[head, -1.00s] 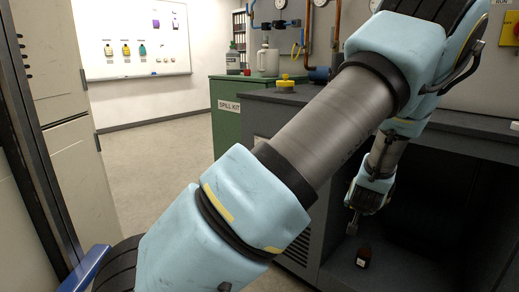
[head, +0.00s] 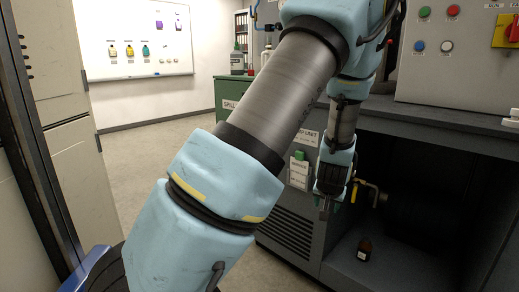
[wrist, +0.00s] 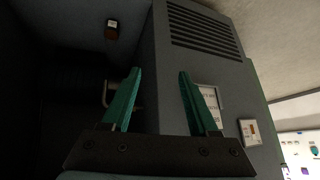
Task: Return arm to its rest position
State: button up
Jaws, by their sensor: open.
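My arm reaches across the head view, and my gripper (head: 325,205) hangs at its far end, in front of the grey cabinet (head: 292,232) near the left edge of its dark opening. In the wrist view my gripper (wrist: 160,100) shows two green fingers spread apart with nothing between them. A small dark brown bottle (head: 365,249) with a pale label stands on the floor of the opening, below and to the right of the gripper and apart from it. It also shows in the wrist view (wrist: 112,28).
A yellow-handled valve (head: 372,187) sits close to the right of the gripper. A control panel (head: 455,60) with buttons stands above the opening. A green cabinet (head: 226,92) stands behind my arm. Clear floor (head: 150,165) lies left, beside a tall pale cabinet (head: 75,130).

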jog(key=s+a+r+n+g+y, duration=0.1)
jog(key=s+a+r+g, duration=0.15)
jog(key=s+a, duration=0.45)
jog(key=s+a+r+n+g, duration=0.1)
jog(key=s+a+r+n, duration=0.2)
jog(key=a, duration=0.8)
jog(key=s+a+r+g+y, duration=0.1)
jog(key=s+a+r+g, duration=0.15)
jog(key=s+a, duration=0.5)
notch_tip(320, 180, up, 25)
jog(key=w+a+p, duration=0.1)
jog(key=p, duration=2.3)
jog(key=shift+w+a+t+p, duration=0.25)
jog(key=shift+a+t+p, duration=0.05)
jog(key=shift+p, duration=0.1)
